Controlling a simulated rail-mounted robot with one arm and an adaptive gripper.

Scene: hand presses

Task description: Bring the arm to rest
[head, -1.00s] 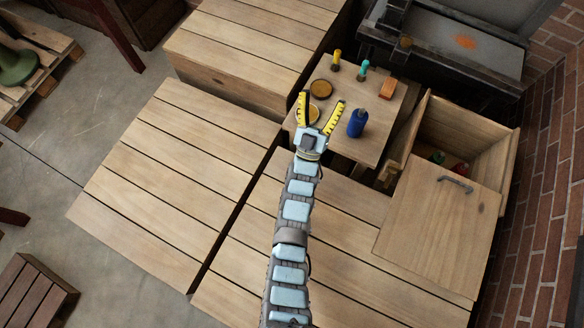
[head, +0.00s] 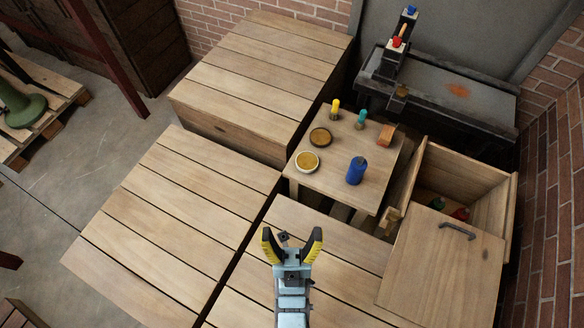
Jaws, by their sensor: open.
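My gripper (head: 292,246) has black and yellow fingers, spread apart and with nothing between them. It is over the slatted wooden table in the lower middle of the head view. It is apart from the small wooden table (head: 340,190) behind it. My blue and grey arm reaches up to it from the bottom edge.
The small table holds a blue bottle (head: 356,171), two round dishes (head: 307,161), a yellow-topped item (head: 334,109), a teal-topped item (head: 361,119) and an orange block (head: 386,135). An open wooden box (head: 470,190) stands right. A dark press (head: 440,95) stands behind.

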